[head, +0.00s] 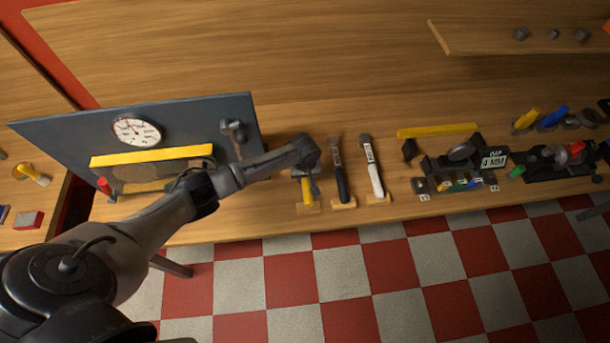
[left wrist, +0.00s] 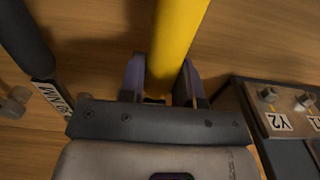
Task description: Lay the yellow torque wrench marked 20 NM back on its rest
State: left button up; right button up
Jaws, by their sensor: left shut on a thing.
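My left gripper (head: 306,176) reaches down over the bench, and its arm covers part of the view. It is shut on the yellow torque wrench (head: 307,192). In the left wrist view the yellow handle (left wrist: 179,40) runs between the two fingers (left wrist: 163,80), with wood behind it. In the head view its lower end is over or on a small wooden rest block (head: 308,209); I cannot tell whether it touches. The gripper hides the wrench's upper part, and no 20 NM marking is readable. My right gripper is not in view.
A black-handled wrench (head: 341,180) and a white-handled wrench (head: 373,170) lie close to the right on their own rests. A grey panel with a gauge (head: 136,130) stands to the left. A black fixture (head: 462,170) stands further right. The bench behind is clear.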

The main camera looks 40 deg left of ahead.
pick_arm(q)
jog(key=shift+f, duration=0.4)
dwell(0.4)
jog(key=o, duration=1.1)
